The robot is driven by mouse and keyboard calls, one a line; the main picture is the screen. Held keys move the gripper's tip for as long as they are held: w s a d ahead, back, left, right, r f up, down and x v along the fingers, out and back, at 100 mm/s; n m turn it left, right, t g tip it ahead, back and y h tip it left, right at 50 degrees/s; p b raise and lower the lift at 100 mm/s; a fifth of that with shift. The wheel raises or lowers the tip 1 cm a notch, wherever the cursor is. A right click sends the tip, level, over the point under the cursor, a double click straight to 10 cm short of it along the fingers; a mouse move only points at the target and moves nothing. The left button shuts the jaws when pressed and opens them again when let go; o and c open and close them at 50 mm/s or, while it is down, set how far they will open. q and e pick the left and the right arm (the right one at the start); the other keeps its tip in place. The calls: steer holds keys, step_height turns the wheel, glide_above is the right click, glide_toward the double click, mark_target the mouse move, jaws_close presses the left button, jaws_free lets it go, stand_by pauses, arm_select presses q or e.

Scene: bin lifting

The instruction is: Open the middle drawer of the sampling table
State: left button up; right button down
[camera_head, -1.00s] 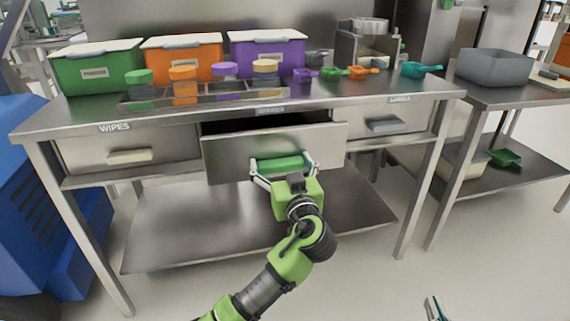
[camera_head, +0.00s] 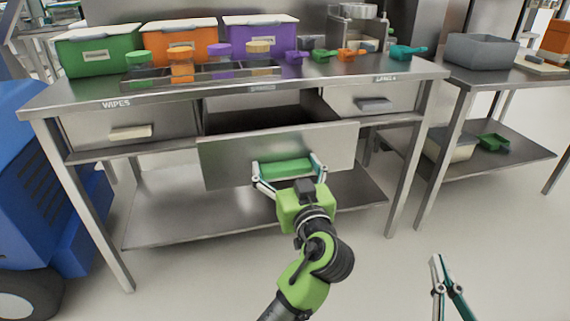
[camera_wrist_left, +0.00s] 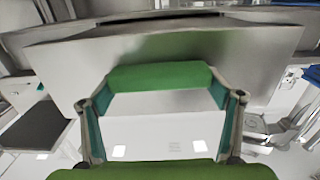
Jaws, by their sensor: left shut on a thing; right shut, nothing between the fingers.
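The middle drawer (camera_head: 225,160) of the steel sampling table (camera_head: 60,99) is pulled well out, and its dark inside shows behind the front panel. Its green handle (camera_head: 287,169) is between the fingers of my left gripper (camera_head: 289,173), which is shut on it. In the left wrist view the green handle (camera_wrist_left: 160,76) spans between the two fingers, in front of the drawer front (camera_wrist_left: 60,62). My right gripper (camera_head: 440,262) is at the lower right over the floor, shut and empty, apart from the table.
The wipes drawer (camera_head: 90,126) on the left and the labels drawer (camera_head: 345,97) on the right are closed. Lidded bins, jars and scoops stand on the tabletop. A side table (camera_head: 520,78) is at right, a blue machine (camera_head: 40,170) at left. Floor in front is clear.

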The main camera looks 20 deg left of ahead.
arm_select(q)
steer(key=o, duration=1.6)
steer(key=shift+s+d, duration=0.2)
steer(key=shift+s, duration=0.05)
steer(key=v, duration=0.7)
